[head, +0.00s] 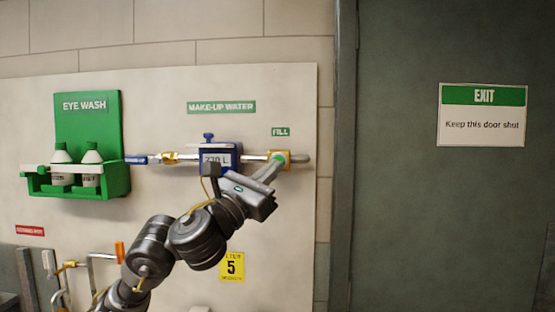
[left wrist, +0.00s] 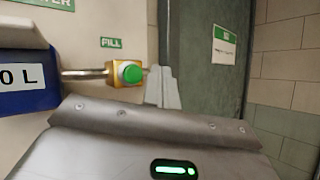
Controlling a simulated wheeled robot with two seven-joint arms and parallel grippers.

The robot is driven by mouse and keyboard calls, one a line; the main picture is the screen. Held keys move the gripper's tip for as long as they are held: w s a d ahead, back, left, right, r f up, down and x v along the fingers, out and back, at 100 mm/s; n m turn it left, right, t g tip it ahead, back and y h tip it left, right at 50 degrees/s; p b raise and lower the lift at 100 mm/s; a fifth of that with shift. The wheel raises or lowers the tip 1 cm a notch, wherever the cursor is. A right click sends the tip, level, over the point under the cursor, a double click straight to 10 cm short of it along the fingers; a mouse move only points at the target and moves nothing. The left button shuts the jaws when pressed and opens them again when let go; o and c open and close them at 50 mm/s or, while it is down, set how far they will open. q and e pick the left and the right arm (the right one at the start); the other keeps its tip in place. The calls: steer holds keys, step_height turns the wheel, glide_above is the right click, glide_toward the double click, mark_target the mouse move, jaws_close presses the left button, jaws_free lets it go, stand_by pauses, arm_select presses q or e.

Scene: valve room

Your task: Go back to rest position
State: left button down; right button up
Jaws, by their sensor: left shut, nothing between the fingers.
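My left gripper (head: 268,172) is shut and empty, raised in front of the wall panel. In the head view its fingertips overlap the green FILL button (head: 279,157) on its yellow housing. In the left wrist view the closed fingers (left wrist: 162,88) stand just right of the green button (left wrist: 130,72), and the button face is clear of them there. I cannot tell whether they touch the housing. My left arm comes up from the lower left in the head view. My right gripper is in neither view.
A blue meter (head: 216,158) sits on the make-up water pipe left of the button. A green eye wash holder (head: 88,130) with two bottles hangs at the left. An orange-handled valve (head: 120,252) is lower left. A dark exit door (head: 450,220) fills the right.

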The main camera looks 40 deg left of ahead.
arm_select(q)
steer(key=shift+s+d, duration=0.4)
steer(key=shift+s, duration=0.2)
